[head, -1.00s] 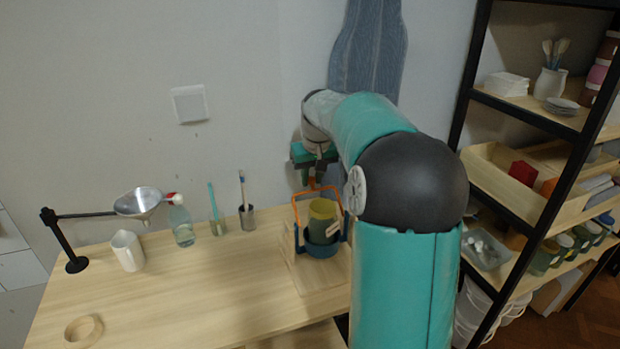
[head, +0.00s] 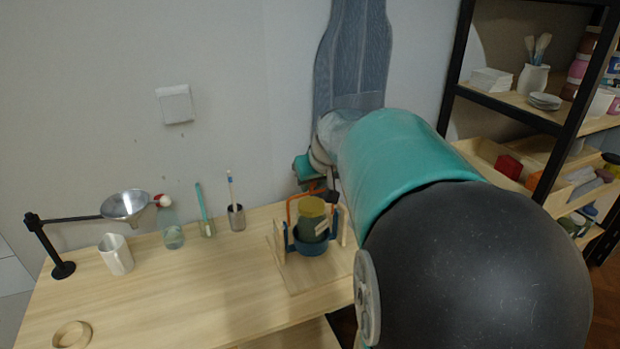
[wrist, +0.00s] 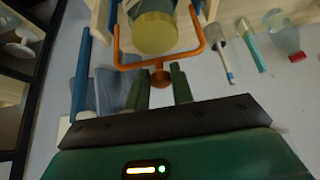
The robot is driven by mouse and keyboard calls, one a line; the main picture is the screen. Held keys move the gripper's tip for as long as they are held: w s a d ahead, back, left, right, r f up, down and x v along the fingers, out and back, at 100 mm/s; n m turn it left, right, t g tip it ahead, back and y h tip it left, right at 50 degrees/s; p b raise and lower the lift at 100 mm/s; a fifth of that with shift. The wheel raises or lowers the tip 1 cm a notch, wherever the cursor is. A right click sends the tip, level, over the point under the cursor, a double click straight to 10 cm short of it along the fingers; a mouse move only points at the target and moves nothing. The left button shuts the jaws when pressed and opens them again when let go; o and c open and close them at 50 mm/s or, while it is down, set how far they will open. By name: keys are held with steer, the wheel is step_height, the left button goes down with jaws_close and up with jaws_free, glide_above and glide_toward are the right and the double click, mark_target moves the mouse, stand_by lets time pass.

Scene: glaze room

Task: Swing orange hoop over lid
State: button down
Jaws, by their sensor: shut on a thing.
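The orange hoop (head: 289,213) is a U-shaped bail on a blue cradle (head: 308,246) on the bench. It leans on the wall side of an olive-green canister with a yellowish lid (head: 312,204). In the wrist view the hoop's crossbar (wrist: 128,66) lies beside the round lid (wrist: 155,33), on the gripper's side and not across it. My gripper (wrist: 163,73) is shut on the orange knob (wrist: 160,79) at the middle of the crossbar. In the head view my gripper (head: 317,187) is small and partly hidden by my arm.
A wooden board (head: 295,278) lies under the cradle. A shelf rack (head: 510,118) stands right.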

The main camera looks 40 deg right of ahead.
steer(key=shift+s+a+f, duration=0.1)
steer(key=shift+s+f, duration=0.35)
steer(key=c, duration=1.2)
jaws_free()
steer(key=shift+w, duration=0.1)
steer(key=shift+c, duration=0.2)
steer(key=shift+r, duration=0.3)
steer(key=shift+s+r, duration=0.2)
steer(key=shift+r, duration=0.1)
steer(key=v, duration=1.3)
